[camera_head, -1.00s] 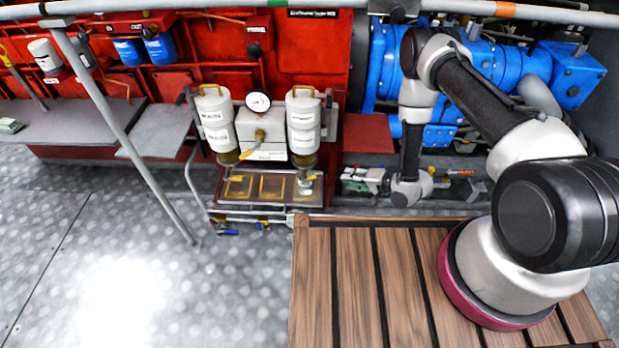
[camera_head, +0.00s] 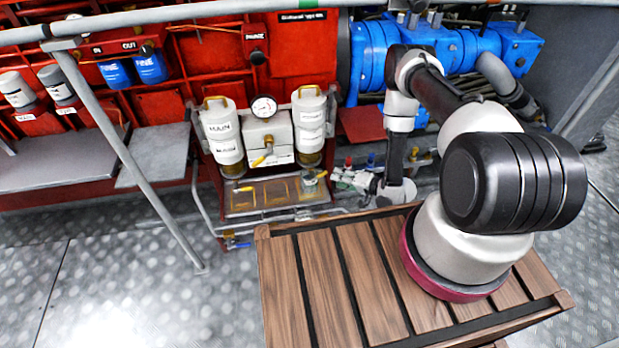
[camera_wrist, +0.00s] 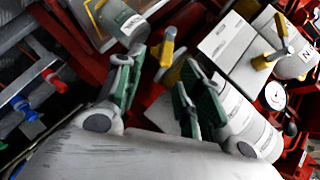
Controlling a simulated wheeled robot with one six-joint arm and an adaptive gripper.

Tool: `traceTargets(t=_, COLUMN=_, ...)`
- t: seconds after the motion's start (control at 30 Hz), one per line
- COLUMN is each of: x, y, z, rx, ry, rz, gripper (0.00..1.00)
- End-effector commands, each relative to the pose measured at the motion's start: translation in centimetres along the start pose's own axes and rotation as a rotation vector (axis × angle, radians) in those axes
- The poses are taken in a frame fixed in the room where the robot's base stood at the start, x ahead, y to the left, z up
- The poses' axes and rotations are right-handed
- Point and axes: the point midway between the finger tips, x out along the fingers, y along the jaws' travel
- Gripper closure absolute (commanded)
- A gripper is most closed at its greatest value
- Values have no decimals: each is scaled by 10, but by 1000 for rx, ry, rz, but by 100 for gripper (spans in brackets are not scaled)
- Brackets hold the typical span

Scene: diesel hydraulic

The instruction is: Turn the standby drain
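Two white filter canisters stand on the red wall unit in the head view. The left canister (camera_head: 221,132) is labelled MAIN; the right canister (camera_head: 309,122) has labels too small to read. A small yellow-handled drain (camera_head: 320,175) sits below the right canister, at the tray's right end. My gripper (camera_head: 340,180), with green-padded fingers, is just right of this drain. In the wrist view my gripper (camera_wrist: 160,88) is open, its fingers apart. A yellow lever (camera_wrist: 168,46) shows beyond and between the fingertips. I cannot tell whether anything touches it.
A drip tray (camera_head: 275,212) lies under the canisters, with another yellow lever (camera_head: 245,189) at its left. A pressure gauge (camera_head: 264,108) and central yellow lever (camera_head: 263,158) sit between the canisters. Blue machinery (camera_head: 440,50) is behind my arm. A grey rail (camera_head: 130,150) slants at left.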

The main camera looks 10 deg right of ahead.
Motion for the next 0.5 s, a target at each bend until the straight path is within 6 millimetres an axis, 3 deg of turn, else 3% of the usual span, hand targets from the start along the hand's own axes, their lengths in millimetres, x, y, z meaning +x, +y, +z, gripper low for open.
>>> traceTargets(t=0.23, x=10, y=-6, z=-2, rx=-55, ry=8, rz=-22, gripper=62)
traceTargets(t=0.5, x=55, y=-7, z=-2, rx=-56, ry=7, rz=-24, gripper=62)
